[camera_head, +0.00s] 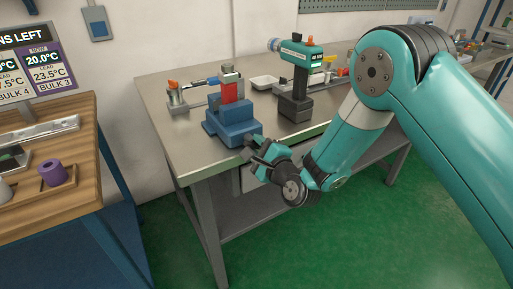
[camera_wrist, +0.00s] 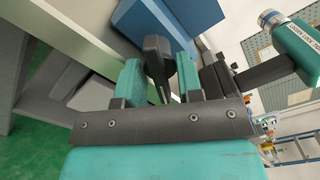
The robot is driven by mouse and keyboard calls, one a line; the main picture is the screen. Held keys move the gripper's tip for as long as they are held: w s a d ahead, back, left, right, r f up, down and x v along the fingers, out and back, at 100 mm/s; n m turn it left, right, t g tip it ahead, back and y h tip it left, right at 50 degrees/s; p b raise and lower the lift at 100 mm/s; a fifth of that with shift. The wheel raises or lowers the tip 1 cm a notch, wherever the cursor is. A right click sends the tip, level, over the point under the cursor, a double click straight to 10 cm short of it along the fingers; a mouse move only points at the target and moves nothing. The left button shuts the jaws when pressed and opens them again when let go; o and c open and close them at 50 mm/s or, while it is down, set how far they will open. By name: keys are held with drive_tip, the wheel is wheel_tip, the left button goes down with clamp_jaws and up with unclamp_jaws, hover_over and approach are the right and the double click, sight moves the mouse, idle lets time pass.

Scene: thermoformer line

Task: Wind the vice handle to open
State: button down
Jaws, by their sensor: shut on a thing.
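The blue vice (camera_head: 226,124) stands at the near left corner of the steel bench, with a red piece (camera_head: 230,92) upright between its jaws. My gripper (camera_head: 261,149) is at the bench's front edge, just in front of the vice. In the wrist view, the teal fingers of my gripper (camera_wrist: 160,75) are closed around a dark handle (camera_wrist: 156,50), which I take for the vice handle. The blue body of the vice shows behind it in the wrist view (camera_wrist: 150,24). In the head view the handle is mostly hidden by my gripper.
A teal and black handheld tool (camera_head: 297,72) stands upright on the bench right of the vice. A white tray (camera_head: 264,83) and small fittings lie behind. A wooden-topped bench (camera_head: 88,140) with a purple roll (camera_head: 53,173) is at left. Green floor is open in front.

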drive_tip(key=shift+f, duration=0.1)
drive_tip(key=n+b, duration=0.1)
drive_tip(key=n, duration=0.2)
drive_tip(key=shift+f, duration=0.15)
drive_tip(key=shift+n, duration=0.9)
drive_tip(key=n+b, duration=0.1)
drive_tip(key=n, duration=0.1)
drive_tip(key=shift+n, duration=0.3)
drive_tip(key=shift+n+b, duration=0.65)
drive_tip(key=shift+n, duration=0.45)
